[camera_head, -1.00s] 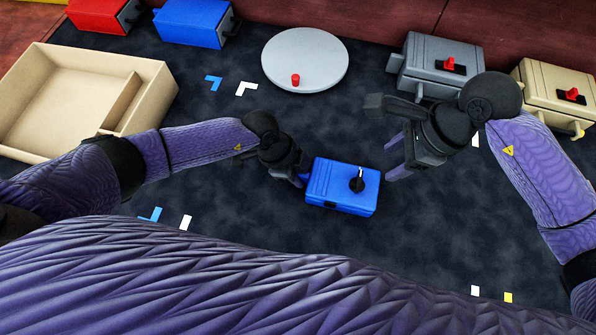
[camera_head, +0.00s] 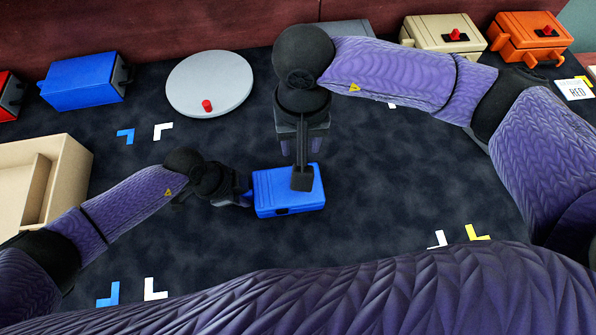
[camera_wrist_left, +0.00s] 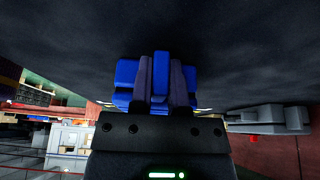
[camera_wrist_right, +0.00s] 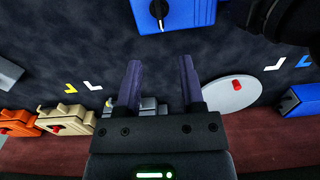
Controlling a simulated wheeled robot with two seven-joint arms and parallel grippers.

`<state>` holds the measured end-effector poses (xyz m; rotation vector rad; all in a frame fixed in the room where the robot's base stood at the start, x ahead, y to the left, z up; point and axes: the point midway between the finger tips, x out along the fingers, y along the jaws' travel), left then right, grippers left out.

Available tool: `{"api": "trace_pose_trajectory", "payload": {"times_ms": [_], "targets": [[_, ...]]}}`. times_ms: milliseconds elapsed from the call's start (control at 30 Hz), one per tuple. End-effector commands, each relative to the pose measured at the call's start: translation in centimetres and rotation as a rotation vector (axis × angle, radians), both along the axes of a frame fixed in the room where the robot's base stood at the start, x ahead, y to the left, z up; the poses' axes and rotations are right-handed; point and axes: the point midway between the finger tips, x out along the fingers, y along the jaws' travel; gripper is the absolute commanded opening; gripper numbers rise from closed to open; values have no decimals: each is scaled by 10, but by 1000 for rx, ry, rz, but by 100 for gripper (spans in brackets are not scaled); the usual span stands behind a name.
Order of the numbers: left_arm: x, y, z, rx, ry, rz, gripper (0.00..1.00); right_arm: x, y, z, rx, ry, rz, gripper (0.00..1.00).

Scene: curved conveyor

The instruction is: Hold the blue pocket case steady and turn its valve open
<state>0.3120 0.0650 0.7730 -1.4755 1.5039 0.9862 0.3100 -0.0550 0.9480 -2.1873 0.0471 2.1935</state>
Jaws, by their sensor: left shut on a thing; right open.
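The blue pocket case (camera_head: 275,200) lies on the dark mat in the head view, its left end at my left gripper (camera_head: 247,196). That gripper is shut on a blue part of the case, seen between its fingers in the left wrist view (camera_wrist_left: 160,80). My right gripper (camera_head: 303,145) is open and empty just beyond the case, and part of its wrist covers the valve there. The black valve knob (camera_wrist_right: 160,8) with a white mark shows on the case at the top of the right wrist view, apart from the open fingers (camera_wrist_right: 160,68).
A grey round plate (camera_head: 205,90) with a red knob stands behind. Another blue case (camera_head: 85,80) is at the back left, beige (camera_head: 440,35) and orange (camera_head: 528,38) cases at the back right. A beige tray (camera_head: 70,175) is left. The front mat is clear apart from corner marks.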

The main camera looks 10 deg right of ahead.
Motion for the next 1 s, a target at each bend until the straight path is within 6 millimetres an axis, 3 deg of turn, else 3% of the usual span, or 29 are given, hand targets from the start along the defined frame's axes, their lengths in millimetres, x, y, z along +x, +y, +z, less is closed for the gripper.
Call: {"api": "trace_pose_trajectory", "payload": {"times_ms": [67,400,500,833,867,1000], "targets": [[0,0,0,-1,0,0,0,0,0,-9,-11,-1,36,50],[0,0,0,-1,0,0,0,-1,0,-94,-10,1,34,50],[0,0,0,-1,0,0,0,-1,0,-109,-10,0,33,50],[0,0,0,0,0,0,0,0,0,-118,-9,-3,33,50],[0,0,0,0,0,0,0,0,0,-118,-9,-3,33,48],[0,0,0,0,0,0,0,0,0,-118,-9,-3,33,18]]}}
